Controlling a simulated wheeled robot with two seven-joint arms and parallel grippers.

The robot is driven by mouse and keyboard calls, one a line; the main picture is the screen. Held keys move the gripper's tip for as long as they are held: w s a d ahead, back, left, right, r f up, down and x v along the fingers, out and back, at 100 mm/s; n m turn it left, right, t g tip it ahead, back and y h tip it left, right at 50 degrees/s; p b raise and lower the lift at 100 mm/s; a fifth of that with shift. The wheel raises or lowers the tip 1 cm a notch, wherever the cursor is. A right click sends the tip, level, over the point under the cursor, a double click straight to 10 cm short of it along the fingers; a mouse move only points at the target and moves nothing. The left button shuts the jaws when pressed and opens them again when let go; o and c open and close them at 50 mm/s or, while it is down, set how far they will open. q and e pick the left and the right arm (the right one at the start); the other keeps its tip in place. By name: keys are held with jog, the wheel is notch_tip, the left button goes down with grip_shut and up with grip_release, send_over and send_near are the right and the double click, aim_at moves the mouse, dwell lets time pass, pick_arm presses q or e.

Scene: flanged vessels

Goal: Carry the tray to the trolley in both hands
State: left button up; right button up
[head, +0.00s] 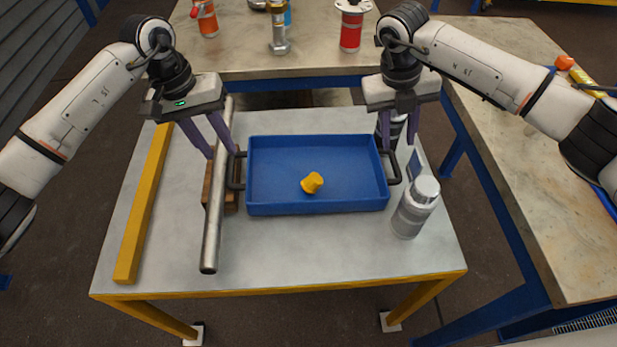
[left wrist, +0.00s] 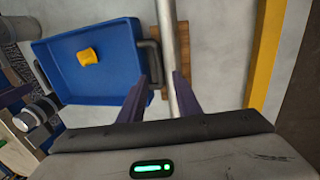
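The blue tray (head: 320,208) lies flat on a grey table with a yellow frame, with a yellow plug-like piece (head: 312,182) inside. It has a dark handle at its left (head: 236,172) and right (head: 393,168) ends. My left gripper (head: 222,155) is open, fingers pointing down near the left handle. In the left wrist view, a metal pipe (left wrist: 167,35) runs between its fingers, with the tray's handle (left wrist: 152,62) close to one fingertip. My right gripper (head: 400,147) is open near the right handle. Neither grips the tray. I cannot identify a trolley.
The pipe (head: 212,225) rests across a wooden block (head: 230,197) beside the tray. A yellow bar (head: 143,205) lies further left. A silver canister (head: 415,207) stands right of the tray. Worktables stand behind (head: 318,62) and at the right (head: 545,190).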

pick_arm(q)
notch_tip(320, 180, up, 12)
jog(key=a, duration=0.2)
jog(key=shift+a+f, duration=0.15)
jog(key=shift+f, duration=0.05)
pick_arm(e)
notch_tip(320, 180, up, 12)
jog(key=a, duration=0.2)
jog(key=shift+a, duration=0.15)
jog(key=shift+f, duration=0.1)
pick_arm(q)
jog(key=shift+s, duration=0.1)
pick_arm(e)
jog(key=shift+s+f, duration=0.1)
